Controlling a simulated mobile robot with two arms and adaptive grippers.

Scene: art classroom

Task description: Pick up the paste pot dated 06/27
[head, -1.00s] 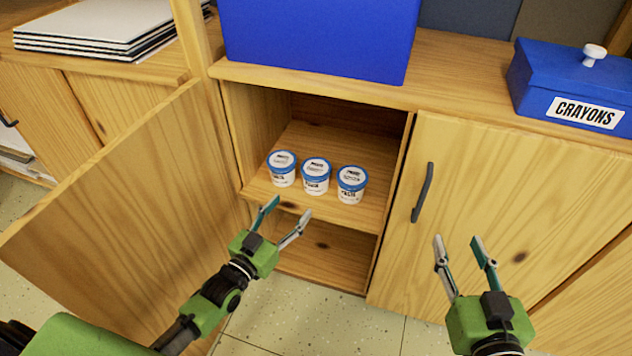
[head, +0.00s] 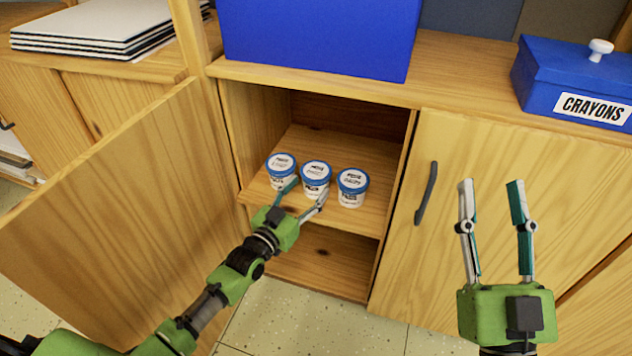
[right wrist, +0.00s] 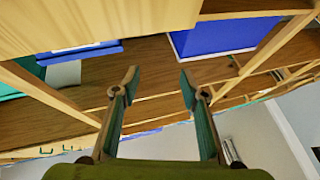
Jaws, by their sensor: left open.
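Three white paste pots with blue-rimmed lids stand upright in a row on the cupboard shelf (head: 368,219): the left pot (head: 281,166), the middle pot (head: 316,174) and the right pot (head: 352,183). Their lid print is too small to read, so I cannot tell which is dated 06/27. My left gripper (head: 305,192) is open, its fingertips just in front of the left and middle pots, partly covering them. Whether it touches a pot I cannot tell. My right gripper (head: 490,185) is open and empty in front of the closed door; it also shows in the right wrist view (right wrist: 157,75).
The open door (head: 120,215) stands to the left of my left arm. The closed door (head: 530,215) with a dark handle (head: 427,193) is on the right. A blue bin (head: 318,40) and a blue crayons box (head: 575,80) stand on top. The lower compartment looks empty.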

